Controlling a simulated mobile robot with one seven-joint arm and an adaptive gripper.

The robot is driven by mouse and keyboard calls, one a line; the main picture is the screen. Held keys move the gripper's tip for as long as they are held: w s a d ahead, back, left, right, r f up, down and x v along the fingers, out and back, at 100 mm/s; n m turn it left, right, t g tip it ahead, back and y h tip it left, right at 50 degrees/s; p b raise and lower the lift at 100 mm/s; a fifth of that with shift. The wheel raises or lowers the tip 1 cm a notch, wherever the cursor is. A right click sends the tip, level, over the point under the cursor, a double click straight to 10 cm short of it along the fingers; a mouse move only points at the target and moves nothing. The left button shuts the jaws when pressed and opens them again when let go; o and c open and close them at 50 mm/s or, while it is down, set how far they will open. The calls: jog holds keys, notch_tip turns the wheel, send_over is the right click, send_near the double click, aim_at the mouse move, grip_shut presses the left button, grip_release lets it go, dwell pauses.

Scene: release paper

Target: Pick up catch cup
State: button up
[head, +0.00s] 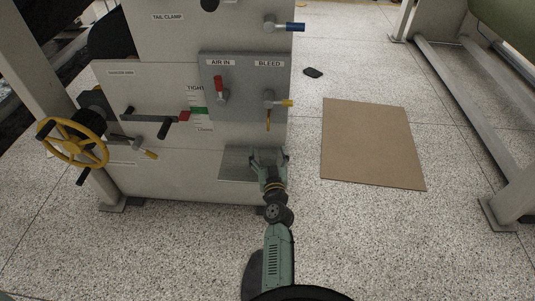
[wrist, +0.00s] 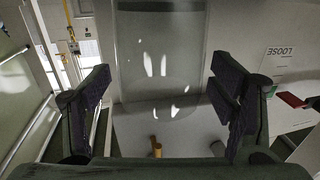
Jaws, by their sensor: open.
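My gripper (head: 269,155) is open in front of the lower cabinet, below the bleed valve. In the wrist view its two dark fingers (wrist: 160,92) stand wide apart at left and right. Between and beyond them is a faint, clear, rounded shape (wrist: 168,92) with bright glints, which may be the catch cup. Its edges are hard to tell, and neither finger visibly touches it. Behind it is a grey metal plate (wrist: 130,30), which also shows beside the gripper in the head view (head: 234,166). I cannot make out a cup in the head view.
The bleed valve (head: 270,101) has a yellow handle and a short spout above my gripper. The air-in valve (head: 220,90) is red. A yellow handwheel (head: 73,142) projects at left. A brown board (head: 371,144) lies on the speckled floor at right.

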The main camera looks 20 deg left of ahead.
jog(key=shift+c, duration=0.3)
jog(key=shift+r, duration=0.1)
jog(key=c, duration=1.2)
